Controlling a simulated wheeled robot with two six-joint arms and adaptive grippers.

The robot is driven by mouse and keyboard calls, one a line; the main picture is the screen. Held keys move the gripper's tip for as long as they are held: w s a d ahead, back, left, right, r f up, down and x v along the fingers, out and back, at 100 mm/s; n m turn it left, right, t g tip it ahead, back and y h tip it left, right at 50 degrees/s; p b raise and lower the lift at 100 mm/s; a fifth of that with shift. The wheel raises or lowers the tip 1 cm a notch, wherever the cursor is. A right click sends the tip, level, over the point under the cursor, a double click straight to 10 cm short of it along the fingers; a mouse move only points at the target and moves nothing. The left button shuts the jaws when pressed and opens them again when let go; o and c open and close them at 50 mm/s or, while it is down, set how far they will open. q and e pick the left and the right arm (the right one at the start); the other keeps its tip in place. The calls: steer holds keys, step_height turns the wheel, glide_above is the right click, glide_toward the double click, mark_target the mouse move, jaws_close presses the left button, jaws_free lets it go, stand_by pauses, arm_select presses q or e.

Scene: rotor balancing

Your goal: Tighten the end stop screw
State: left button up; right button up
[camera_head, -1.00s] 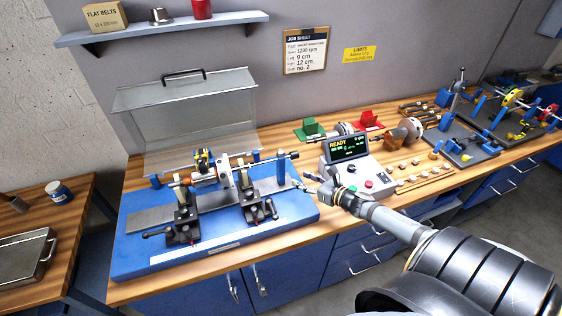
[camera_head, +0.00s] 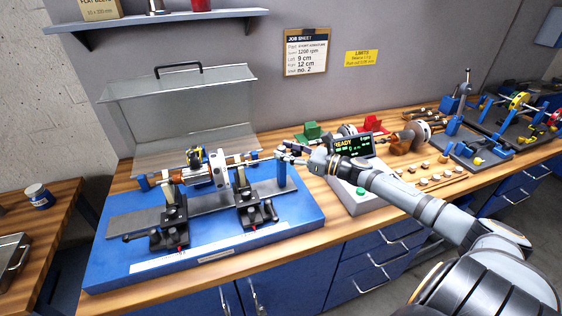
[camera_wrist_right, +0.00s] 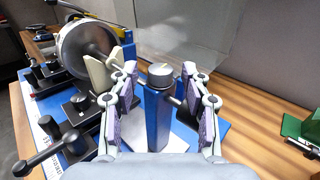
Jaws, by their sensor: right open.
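The end stop screw (camera_wrist_right: 160,75) shows in the right wrist view as a grey round knob with a pale line on top. It sits on an upright blue post (camera_wrist_right: 157,118) at the right end of the balancing machine (camera_head: 200,245); the post also shows in the head view (camera_head: 282,175). My right gripper (camera_wrist_right: 160,70) is open, one finger on each side of the knob, with gaps visible. In the head view my right gripper (camera_head: 282,153) is at the post's top and hides the knob. My left gripper is out of view.
The rotor (camera_wrist_right: 86,48) lies in the machine's supports, left of the post. The clear guard (camera_head: 180,105) stands raised behind. The control box with its READY display (camera_head: 352,145) is right of the post, partly behind my arm. Green (camera_head: 312,131) and red blocks stand farther back.

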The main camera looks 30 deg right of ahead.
steer(key=shift+x, duration=1.05)
steer(key=shift+r, duration=0.15)
steer(key=shift+c, duration=0.3)
jaws_close()
